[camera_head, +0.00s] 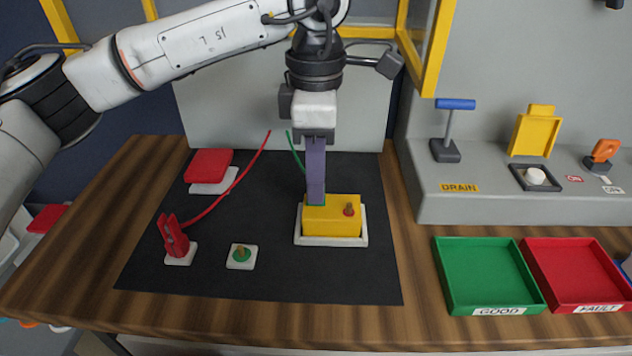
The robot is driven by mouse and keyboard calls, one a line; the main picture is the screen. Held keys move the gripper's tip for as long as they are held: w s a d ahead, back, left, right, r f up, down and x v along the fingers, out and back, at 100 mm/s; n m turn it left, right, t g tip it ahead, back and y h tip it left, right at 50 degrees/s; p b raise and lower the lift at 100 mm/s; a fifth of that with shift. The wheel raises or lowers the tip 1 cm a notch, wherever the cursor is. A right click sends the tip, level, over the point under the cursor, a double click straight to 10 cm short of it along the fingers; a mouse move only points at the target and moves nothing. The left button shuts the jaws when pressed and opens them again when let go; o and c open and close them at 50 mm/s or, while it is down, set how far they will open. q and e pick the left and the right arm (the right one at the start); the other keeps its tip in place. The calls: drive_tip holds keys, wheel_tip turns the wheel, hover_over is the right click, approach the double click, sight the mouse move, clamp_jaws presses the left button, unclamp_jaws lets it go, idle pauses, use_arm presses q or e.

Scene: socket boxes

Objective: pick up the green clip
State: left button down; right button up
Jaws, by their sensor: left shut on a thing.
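My left gripper (316,196) points straight down at the left part of the yellow box (333,225), which sits in a white tray on the black mat. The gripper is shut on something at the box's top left. The green clip itself is mostly hidden by the fingers; a thin green edge shows at their tips. A green wire (294,150) runs up from behind the fingers. A red clip (173,237) with a red wire stands on a small white base at the left. My right gripper is not in view.
A green knob (241,255) on a white base and a red block (208,165) are on the mat. Green (447,279) and red (534,279) trays lie at the right, below a grey panel with a blue-handled lever (448,130).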

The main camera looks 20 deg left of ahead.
use_arm(q)
wheel_tip(320, 180, up, 10)
drive_tip(key=shift+p, duration=0.6)
drive_tip(key=shift+r, duration=0.1)
drive_tip(key=shift+p, duration=0.3)
